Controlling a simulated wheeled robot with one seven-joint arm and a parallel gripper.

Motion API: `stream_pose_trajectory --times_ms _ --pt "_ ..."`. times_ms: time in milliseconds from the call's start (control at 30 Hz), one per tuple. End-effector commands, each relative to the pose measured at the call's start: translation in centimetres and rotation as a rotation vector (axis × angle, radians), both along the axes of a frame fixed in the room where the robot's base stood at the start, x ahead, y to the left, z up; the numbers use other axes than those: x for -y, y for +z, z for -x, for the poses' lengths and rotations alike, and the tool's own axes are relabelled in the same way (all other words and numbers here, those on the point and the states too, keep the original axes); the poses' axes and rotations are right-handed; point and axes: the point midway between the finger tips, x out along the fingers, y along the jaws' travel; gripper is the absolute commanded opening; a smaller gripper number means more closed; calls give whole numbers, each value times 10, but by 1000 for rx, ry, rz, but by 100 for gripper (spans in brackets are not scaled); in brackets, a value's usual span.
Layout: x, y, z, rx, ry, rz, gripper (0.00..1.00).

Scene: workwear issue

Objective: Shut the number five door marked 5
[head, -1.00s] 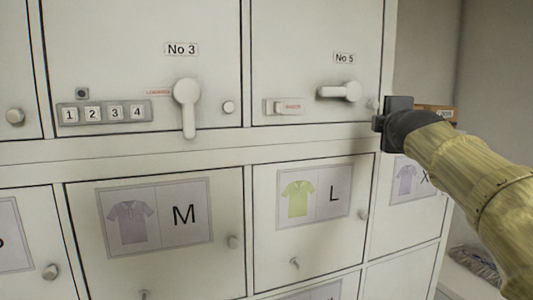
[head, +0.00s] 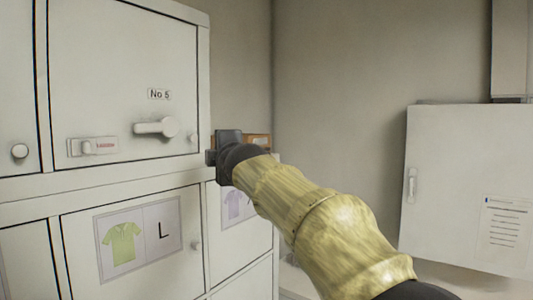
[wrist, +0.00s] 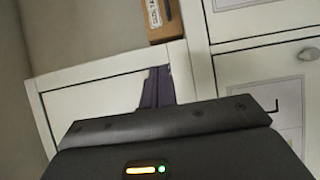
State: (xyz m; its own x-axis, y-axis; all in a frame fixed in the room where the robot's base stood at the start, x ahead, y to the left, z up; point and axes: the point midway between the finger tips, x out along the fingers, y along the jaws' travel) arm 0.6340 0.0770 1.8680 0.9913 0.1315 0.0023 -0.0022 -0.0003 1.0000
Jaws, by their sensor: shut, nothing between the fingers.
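The white door marked No 5 (head: 120,75) is at the upper left in the head view. It looks flush with its frame. Its lever handle (head: 157,127) lies level, and a small sliding latch with a red label (head: 93,146) sits to its left. My gripper (head: 212,157) is to the right of the door by the cabinet's right edge, apart from the handle. Its dark fingers (wrist: 158,87) show together and empty in the wrist view.
An orange-brown box (head: 258,140) is behind my gripper, also seen in the wrist view (wrist: 160,18). Below door No 5 is the L door (head: 85,270) with a green shirt card. A white cabinet door (head: 455,170) with a notice is at the right. Bare wall lies between.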

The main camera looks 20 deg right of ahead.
Motion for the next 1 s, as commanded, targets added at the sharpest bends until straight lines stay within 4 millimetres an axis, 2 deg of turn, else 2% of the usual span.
stream_pose_trajectory --times_ms 200,567,1000 --pt "1 -2 0 -2 10 -1 0" --pt "15 -1 2 0 13 -2 0" --pt "61 -6 5 2 0 -3 0"
